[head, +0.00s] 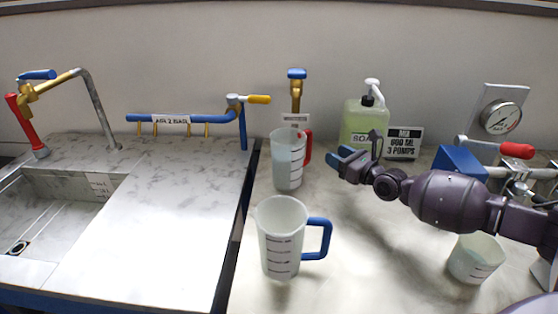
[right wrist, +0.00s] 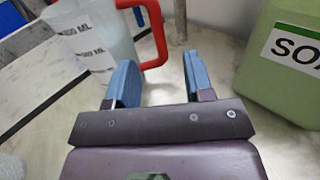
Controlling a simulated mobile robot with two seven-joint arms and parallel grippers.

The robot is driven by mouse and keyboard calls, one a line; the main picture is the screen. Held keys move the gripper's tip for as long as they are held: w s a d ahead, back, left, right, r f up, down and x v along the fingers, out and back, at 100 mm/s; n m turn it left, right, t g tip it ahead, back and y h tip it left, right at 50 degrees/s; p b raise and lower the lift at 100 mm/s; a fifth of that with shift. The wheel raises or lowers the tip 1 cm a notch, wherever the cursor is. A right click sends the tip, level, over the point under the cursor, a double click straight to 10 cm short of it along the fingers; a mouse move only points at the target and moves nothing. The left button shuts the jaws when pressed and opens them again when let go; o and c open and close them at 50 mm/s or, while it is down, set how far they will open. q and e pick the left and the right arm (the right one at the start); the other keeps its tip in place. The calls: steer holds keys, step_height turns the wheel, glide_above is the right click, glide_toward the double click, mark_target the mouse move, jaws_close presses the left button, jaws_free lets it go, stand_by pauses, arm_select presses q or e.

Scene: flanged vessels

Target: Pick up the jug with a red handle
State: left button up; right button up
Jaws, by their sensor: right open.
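The jug with a red handle (head: 288,160) stands upright on the counter at the back, left of my right gripper. Its body is pale and translucent with dark marks, and its red handle points right. In the right wrist view the jug (right wrist: 95,35) is at the upper left, with its red handle (right wrist: 155,30) just beyond the fingertips. My right gripper (head: 344,160) is open and empty, with blue finger pads. In the wrist view the fingers (right wrist: 157,82) are short of the handle, apart from it. My left gripper is not in view.
A blue-handled jug (head: 282,240) stands in front. A green soap bottle (head: 362,122) and a sign (head: 403,142) stand behind my right gripper. A small cup (head: 474,260) is at right. A sink (head: 45,215) and blue pipe (head: 185,118) are left.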

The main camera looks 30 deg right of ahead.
mark_target(310, 142)
steer(key=b+x, duration=0.1)
steer(key=x, duration=0.9)
steer(key=shift+w+a+f+b, duration=0.15)
steer(key=shift+w+a+b, duration=0.05)
steer(key=shift+w+b, duration=0.15)
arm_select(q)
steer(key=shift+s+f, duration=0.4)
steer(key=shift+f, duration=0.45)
arm_select(e)
jaws_close()
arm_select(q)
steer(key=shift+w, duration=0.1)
arm_select(e)
steer(key=shift+r, duration=0.25)
